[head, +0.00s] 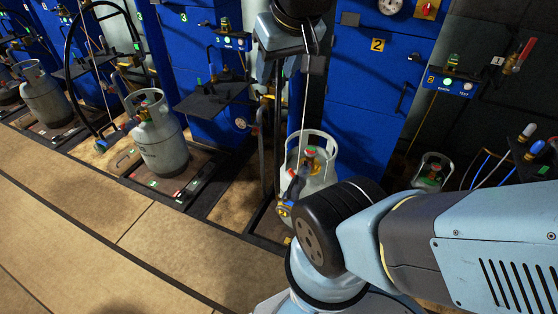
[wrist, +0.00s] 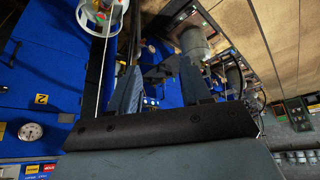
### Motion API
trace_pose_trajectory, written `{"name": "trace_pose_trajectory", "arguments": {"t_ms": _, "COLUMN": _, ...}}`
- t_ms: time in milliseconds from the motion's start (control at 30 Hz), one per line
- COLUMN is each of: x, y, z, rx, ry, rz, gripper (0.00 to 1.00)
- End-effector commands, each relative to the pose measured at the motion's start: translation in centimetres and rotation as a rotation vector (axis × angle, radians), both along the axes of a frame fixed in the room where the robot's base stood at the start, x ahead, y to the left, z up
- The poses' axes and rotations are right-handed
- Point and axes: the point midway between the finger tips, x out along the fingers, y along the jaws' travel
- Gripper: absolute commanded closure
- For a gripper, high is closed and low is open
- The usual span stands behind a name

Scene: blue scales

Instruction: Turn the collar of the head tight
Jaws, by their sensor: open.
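The cylinder at station 2 (head: 326,178) is pale grey and stands upright behind my arm in the head view. A red and brass valve (head: 312,156) shows inside its guard ring. A dark filling head with brass parts (head: 293,188) is at the valve; its collar is too small to tell apart. The cylinder's guard ring (wrist: 84,20) also shows at the top left edge of the wrist view, with small coloured fittings inside. My gripper (wrist: 160,66) is open and empty, its two fingers apart and clear of the cylinder. The fingertips do not show clearly in the head view.
Blue cabinets (head: 366,100) stand behind. Another grey cylinder (head: 161,140) stands on a scale at the left. A thin pale hose (head: 305,95) hangs above the station 2 cylinder. A small cylinder (head: 431,172) is at the right. The tan floor (head: 90,215) at the front left is clear.

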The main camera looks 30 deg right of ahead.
Motion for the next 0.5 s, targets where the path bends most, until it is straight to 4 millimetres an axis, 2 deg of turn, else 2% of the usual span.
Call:
{"name": "trace_pose_trajectory", "arguments": {"t_ms": 133, "x": 1.4, "y": -0.3, "z": -0.2, "rx": -0.019, "ry": 0.027, "rz": 0.007, "gripper": 0.52}}
{"name": "trace_pose_trajectory", "arguments": {"t_ms": 167, "x": 1.9, "y": -0.9, "z": -0.3, "rx": -0.027, "ry": 0.037, "rz": 0.01, "gripper": 0.52}}
{"name": "trace_pose_trajectory", "arguments": {"t_ms": 500, "x": 9.2, "y": -3.5, "z": -2.7, "rx": -0.127, "ry": 0.175, "rz": 0.059, "gripper": 0.52}}
